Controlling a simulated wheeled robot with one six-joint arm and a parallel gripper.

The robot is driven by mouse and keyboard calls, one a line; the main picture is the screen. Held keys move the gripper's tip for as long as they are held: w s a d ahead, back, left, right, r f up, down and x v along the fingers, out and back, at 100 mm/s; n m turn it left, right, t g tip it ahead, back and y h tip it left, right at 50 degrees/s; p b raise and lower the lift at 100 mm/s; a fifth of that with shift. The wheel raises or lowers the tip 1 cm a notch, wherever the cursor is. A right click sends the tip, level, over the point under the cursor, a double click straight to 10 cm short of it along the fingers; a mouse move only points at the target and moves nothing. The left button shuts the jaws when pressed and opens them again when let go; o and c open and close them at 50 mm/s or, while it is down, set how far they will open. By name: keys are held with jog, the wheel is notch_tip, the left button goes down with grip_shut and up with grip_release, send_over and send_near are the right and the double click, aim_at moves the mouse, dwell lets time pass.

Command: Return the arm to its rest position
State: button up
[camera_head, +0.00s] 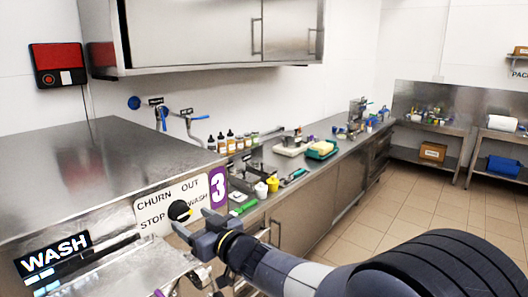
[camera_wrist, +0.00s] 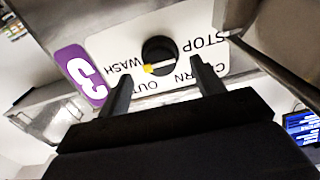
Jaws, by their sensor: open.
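My gripper (camera_head: 195,226) is open in front of the batch freezer's control panel (camera_head: 150,212). A black round knob (camera_head: 179,210) with a yellow mark sits on that panel, just beyond the fingertips in the head view. In the wrist view, the knob (camera_wrist: 159,56) shows between and beyond the two open fingers of my gripper (camera_wrist: 160,75), with its yellow mark toward the word WASH. The fingers appear apart from the knob, though the exact gap is hard to tell. My arm (camera_head: 330,278) reaches in from the lower right.
A screen (camera_head: 52,255) reading WASH is at lower left. A purple number 3 label (camera_head: 218,186) is beside the panel. A steel counter (camera_head: 335,165) with bottles (camera_head: 231,142) and a green tray (camera_head: 320,150) runs back. Open tiled floor (camera_head: 400,205) lies to the right.

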aim_at(184, 215)
jog(key=b+v, duration=0.1)
jog(key=v, duration=0.6)
jog(key=p+x, duration=0.2)
jog(key=x, duration=0.8)
jog(key=shift+w+a+r+p, duration=0.1)
jog(key=shift+w+a+p, duration=0.05)
jog(key=shift+p, duration=0.2)
jog(key=shift+w+a, duration=0.15)
jog(key=shift+a, duration=0.05)
jog(key=n+b, duration=0.1)
jog(key=n, duration=0.2)
jog(key=shift+d, duration=0.1)
jog(key=n, duration=0.1)
jog(key=n+b, duration=0.1)
jog(key=shift+f+n, duration=0.25)
jog(key=shift+n, duration=0.05)
jog(key=n+b, duration=0.2)
jog(key=n, duration=0.2)
jog(key=shift+n+b, duration=0.35)
jog(key=shift+n, duration=0.05)
jog(key=n+b, duration=0.2)
jog(key=n, duration=0.3)
jog(key=n+b, duration=0.1)
jog(key=n, duration=0.2)
jog(key=shift+n+b, duration=0.3)
jog(key=shift+b, duration=0.1)
jog(key=shift+r+n, duration=0.15)
jog(key=shift+n, duration=0.55)
